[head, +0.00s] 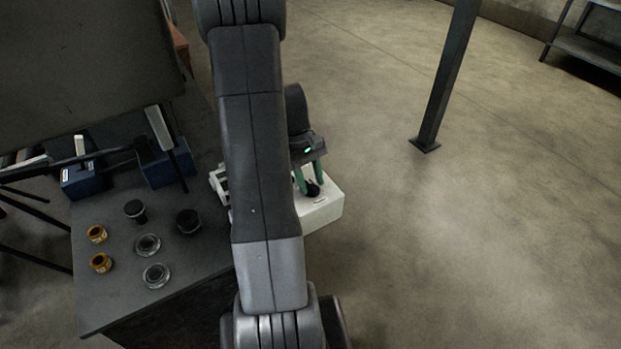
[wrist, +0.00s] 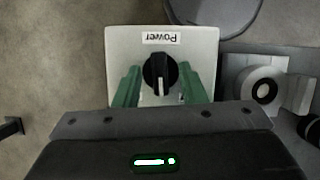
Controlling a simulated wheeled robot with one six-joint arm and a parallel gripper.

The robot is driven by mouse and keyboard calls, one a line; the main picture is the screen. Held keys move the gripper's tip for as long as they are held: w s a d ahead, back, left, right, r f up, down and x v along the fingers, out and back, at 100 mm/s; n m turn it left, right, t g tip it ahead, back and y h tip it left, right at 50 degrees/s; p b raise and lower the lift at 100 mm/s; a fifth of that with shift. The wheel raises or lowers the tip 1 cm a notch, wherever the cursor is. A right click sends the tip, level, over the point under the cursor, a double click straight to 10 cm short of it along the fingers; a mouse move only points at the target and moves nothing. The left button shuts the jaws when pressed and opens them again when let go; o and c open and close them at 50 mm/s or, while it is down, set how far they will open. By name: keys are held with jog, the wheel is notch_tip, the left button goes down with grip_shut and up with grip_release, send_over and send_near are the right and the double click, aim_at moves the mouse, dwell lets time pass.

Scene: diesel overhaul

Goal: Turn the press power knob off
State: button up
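The black round press power knob (wrist: 160,74) has a white pointer line toward the bottom of the wrist view. It sits on a white box (wrist: 203,45) under a "Power" label (wrist: 162,38), which appears upside down. My gripper (wrist: 160,70) is open, with one green finger on each side of the knob and a visible gap to it on both sides. In the head view, my gripper (head: 308,178) is over the white box (head: 322,213) at the bench's right edge, with the knob (head: 312,188) by the fingertips. My arm hides part of the box.
The grey bench (head: 112,300) holds yellow-orange parts (head: 101,263), clear round parts (head: 156,275), dark round parts (head: 188,221) and blue blocks (head: 82,182) to the left. A dark post (head: 445,75) stands beyond. The floor to the right is open.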

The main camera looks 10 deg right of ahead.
grip_shut()
jog(key=shift+n, duration=0.3)
jog(key=n, duration=0.1)
jog(key=n+h+b, duration=0.1)
jog(key=n, duration=0.1)
jog(key=shift+s+a+n+t+h, duration=0.1)
jog(key=shift+n+t+h, duration=0.2)
jog(key=shift+t, duration=0.1)
jog(key=shift+n+t+h+b, duration=0.35)
jog(key=shift+n+t, duration=0.25)
jog(key=shift+n, duration=1.2)
grip_release()
